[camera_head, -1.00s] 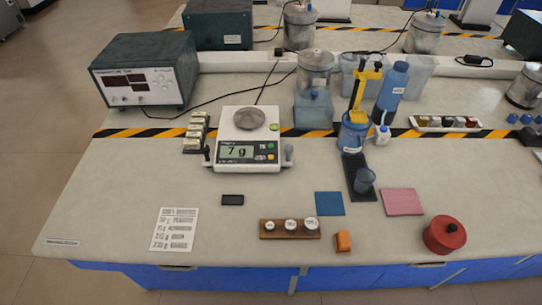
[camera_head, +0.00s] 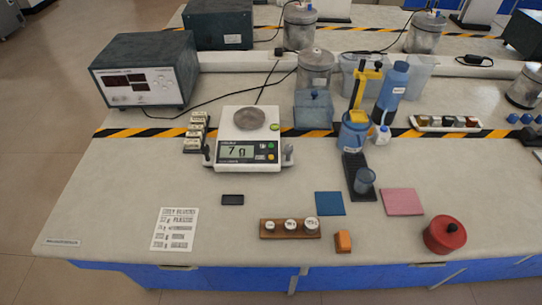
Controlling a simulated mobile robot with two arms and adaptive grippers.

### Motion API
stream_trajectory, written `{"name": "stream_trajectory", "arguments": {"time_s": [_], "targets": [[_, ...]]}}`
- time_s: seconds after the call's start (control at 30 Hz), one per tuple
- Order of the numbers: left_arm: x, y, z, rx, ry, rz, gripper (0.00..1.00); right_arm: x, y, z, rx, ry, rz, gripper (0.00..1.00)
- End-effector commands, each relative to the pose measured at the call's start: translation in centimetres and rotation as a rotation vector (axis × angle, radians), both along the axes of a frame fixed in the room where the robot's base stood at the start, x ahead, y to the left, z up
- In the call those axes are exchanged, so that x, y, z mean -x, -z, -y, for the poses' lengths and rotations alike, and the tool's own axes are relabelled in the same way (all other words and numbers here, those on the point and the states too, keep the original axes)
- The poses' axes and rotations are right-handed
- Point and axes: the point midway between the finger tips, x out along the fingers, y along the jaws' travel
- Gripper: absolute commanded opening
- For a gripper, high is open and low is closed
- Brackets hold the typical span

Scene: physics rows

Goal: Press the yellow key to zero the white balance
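The white balance (camera_head: 226,162) stands on the bench left of centre, with a round metal pan (camera_head: 249,119) on top. Its display (camera_head: 237,152) reads about 7 g. A cluster of small coloured keys (camera_head: 266,151) sits right of the display on the front panel; they are too small to tell clearly which one is yellow. Nothing covers the front panel. Neither of my grippers is in view.
A row of small boxes (camera_head: 196,131) stands left of the balance and a lidded blue-grey container (camera_head: 314,109) to its right. A small black block (camera_head: 232,200) and a wooden weight holder (camera_head: 290,228) lie in front. The bench between them is bare.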

Motion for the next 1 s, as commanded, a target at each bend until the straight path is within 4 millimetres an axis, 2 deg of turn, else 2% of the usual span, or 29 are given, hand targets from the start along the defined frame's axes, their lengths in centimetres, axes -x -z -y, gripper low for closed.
{"name": "stream_trajectory", "arguments": {"time_s": [0.2,1.0], "targets": [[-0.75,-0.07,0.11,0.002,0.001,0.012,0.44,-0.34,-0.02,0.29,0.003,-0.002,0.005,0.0],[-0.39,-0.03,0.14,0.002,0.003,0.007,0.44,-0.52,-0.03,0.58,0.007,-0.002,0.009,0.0]]}}
